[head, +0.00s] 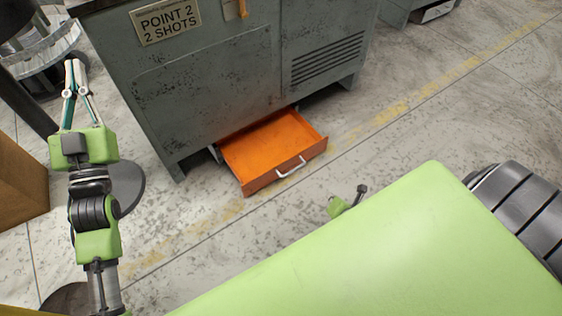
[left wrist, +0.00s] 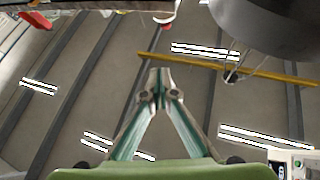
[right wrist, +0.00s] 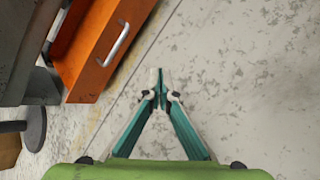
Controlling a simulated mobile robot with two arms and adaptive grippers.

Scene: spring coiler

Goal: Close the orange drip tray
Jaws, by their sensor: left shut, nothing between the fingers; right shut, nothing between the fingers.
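The orange drip tray (head: 274,146) sticks out at floor level from under the grey machine, pulled open, with a pale bar handle (head: 291,167) on its front. In the right wrist view the orange tray (right wrist: 98,42) is at the upper left with its handle (right wrist: 114,45). My right gripper (right wrist: 159,72) is shut and empty, to the right of the tray and apart from it. In the head view my green arm hides most of it. My left gripper (head: 74,64) is shut and empty, raised left of the machine, pointing away from the tray; its fingers (left wrist: 160,75) face the ceiling.
The grey machine cabinet (head: 215,75) stands behind the tray on short legs. A brown box (head: 18,180) is at the left edge, and a round dark disc (head: 126,188) is by my left arm.

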